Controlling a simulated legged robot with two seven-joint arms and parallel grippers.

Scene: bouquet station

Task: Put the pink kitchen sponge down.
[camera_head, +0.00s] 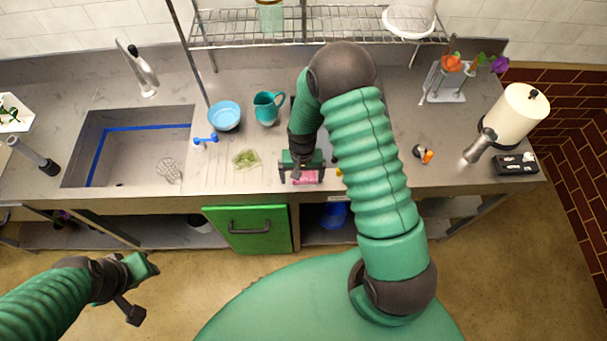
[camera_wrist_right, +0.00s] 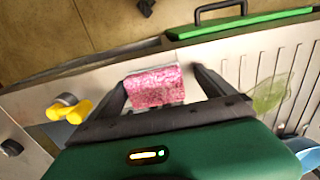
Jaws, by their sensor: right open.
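The pink kitchen sponge (camera_wrist_right: 155,88) lies at the front edge of the steel counter, with a pale strip along its sides. It also shows under my right gripper in the head view (camera_head: 304,180). My right gripper (camera_wrist_right: 163,76) is open, with one finger on each side of the sponge. Gaps show between the fingers and the sponge, so it is not clamped. In the head view, my right gripper (camera_head: 302,172) and forearm hide part of the counter around it. My left gripper (camera_head: 138,288) hangs low at the left, away from the counter; its jaw opening is unclear.
A green soap dish (camera_head: 246,159), blue bowl (camera_head: 224,116) and teal pitcher (camera_head: 268,108) stand left of the sponge. The sink (camera_head: 128,155) is farther left. A yellow-handled item (camera_wrist_right: 72,110) lies close beside my right gripper. A green door (camera_head: 246,229) is below the counter.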

